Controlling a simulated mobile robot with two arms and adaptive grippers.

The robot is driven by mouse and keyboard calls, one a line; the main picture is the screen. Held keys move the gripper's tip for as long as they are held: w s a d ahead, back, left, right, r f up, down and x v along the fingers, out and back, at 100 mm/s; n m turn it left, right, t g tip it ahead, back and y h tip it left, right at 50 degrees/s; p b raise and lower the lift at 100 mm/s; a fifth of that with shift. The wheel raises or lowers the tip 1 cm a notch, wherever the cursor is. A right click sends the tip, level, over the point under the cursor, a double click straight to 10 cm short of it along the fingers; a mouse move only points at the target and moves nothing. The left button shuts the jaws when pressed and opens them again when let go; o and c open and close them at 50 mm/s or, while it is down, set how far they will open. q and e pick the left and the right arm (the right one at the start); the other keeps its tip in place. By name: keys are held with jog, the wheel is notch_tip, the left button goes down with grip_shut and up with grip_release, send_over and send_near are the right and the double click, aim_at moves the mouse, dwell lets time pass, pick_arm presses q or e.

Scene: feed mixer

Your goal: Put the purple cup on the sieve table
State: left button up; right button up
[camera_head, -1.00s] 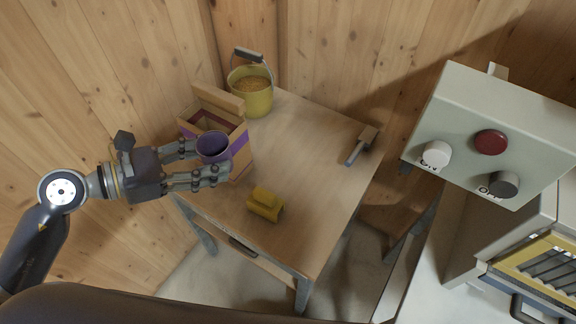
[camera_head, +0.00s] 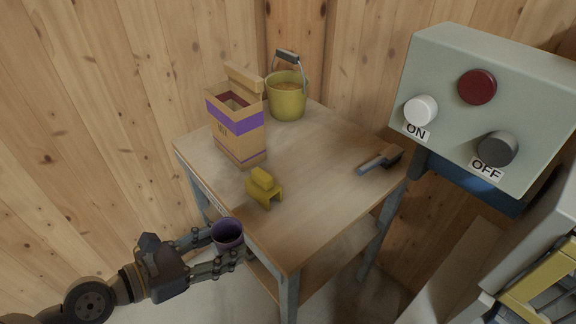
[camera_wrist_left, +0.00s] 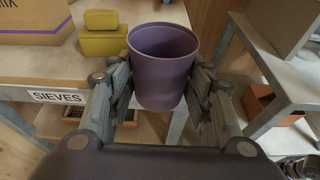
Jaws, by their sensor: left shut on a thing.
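The purple cup (camera_head: 228,234) is held upright between the fingers of my left gripper (camera_head: 222,248), which is shut on it. In the head view they are in front of the wooden table's near left edge, off the tabletop. The left wrist view shows the cup (camera_wrist_left: 163,62) between both fingers, with the table behind it. The sieve table (camera_head: 310,215) has a wooden top and grey legs; a label reading "SIEVES" (camera_wrist_left: 58,97) is on its edge.
On the table stand an open cardboard box with a purple band (camera_head: 238,130), a yellow bucket of grain (camera_head: 287,95), a yellow block-like object (camera_head: 264,188) and a brush-like tool (camera_head: 380,160). The front right tabletop is clear. A control box (camera_head: 490,110) with ON and OFF knobs is at right.

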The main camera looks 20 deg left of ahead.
pick_arm(q)
jog(key=w+d+p, duration=0.3)
jog(key=w+p, duration=0.1)
jog(key=w, duration=0.1)
send_over(284, 227)
jog(key=shift+s+a+f, duration=0.15)
jog(key=shift+f, duration=0.25)
jog(key=shift+s+a+f, duration=0.1)
jog(key=shift+s+f, duration=0.05)
jog(key=shift+f, duration=0.25)
pick_arm(e)
notch_tip(284, 227, up, 4)
jog(key=d, duration=0.2)
pick_arm(q)
jog(key=shift+w+d, duration=0.15)
jog(key=shift+w, duration=0.1)
jog(key=shift+w+f, duration=0.1)
jog(key=shift+f, duration=0.25)
notch_tip(284, 227, down, 3)
jog(key=b, duration=0.3)
jog(key=shift+b, duration=0.4)
pick_arm(e)
jog(key=f, duration=0.2)
jog(key=a+f, duration=0.1)
jog(key=f, duration=0.1)
jog(key=shift+s, duration=0.3)
jog(key=shift+d, duration=0.1)
